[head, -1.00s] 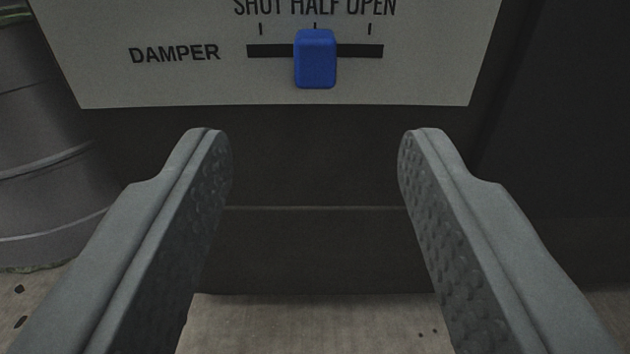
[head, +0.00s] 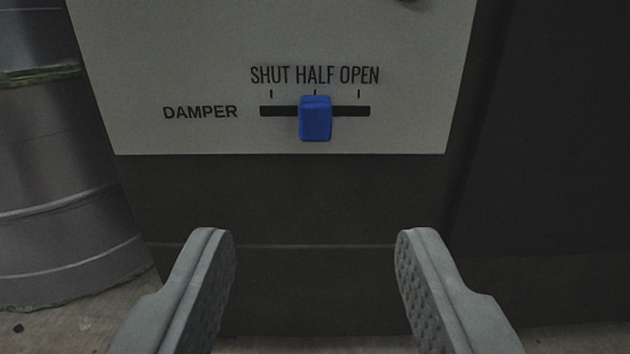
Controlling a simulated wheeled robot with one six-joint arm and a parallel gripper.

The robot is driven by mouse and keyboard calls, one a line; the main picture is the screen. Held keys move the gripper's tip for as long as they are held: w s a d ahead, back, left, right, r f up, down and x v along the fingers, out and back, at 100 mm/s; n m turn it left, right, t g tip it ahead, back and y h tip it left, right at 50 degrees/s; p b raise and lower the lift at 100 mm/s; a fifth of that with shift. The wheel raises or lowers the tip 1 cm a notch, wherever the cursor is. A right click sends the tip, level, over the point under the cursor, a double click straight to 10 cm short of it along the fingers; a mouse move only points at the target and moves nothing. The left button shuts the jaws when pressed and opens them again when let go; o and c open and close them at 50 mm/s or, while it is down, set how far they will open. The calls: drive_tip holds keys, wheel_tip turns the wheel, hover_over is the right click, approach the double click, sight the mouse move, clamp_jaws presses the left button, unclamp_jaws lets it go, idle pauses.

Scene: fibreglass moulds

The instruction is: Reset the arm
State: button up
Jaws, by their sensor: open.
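My gripper (head: 315,240) is open and empty, its two grey textured fingers wide apart at the bottom of the head view. It is below the damper slider and apart from it. The blue damper slider knob (head: 315,119) sits on a dark slot in a pale panel (head: 200,60). The knob is at the HALF mark, between SHUT on the left and OPEN on the right. No part of the knob is hidden by the fingers.
A grey ribbed drum (head: 60,190) stands on the left, close to the panel. A dark cabinet front (head: 300,200) lies below the panel, and a dark surface fills the right. A strip of floor (head: 560,338) shows at the bottom. A dark round part is cut off at the top edge.

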drive_tip(key=s+r, duration=0.4)
drive_tip(key=r, duration=1.1)
drive_tip(key=s+r, duration=0.4)
drive_tip(key=r, duration=1.1)
drive_tip(key=s+r, duration=0.4)
drive_tip(key=r, duration=1.1)
drive_tip(key=s+d+r, duration=0.1)
drive_tip(key=s+r, duration=1.4)
drive_tip(key=s, duration=0.4)
drive_tip(key=s+r, duration=0.2)
drive_tip(key=s, duration=0.8)
drive_tip(key=s+r, duration=0.2)
drive_tip(key=s, duration=0.8)
drive_tip(key=shift+d+r+g, duration=0.2)
drive_tip(key=shift+d+g, duration=0.05)
drive_tip(key=shift+g, duration=0.05)
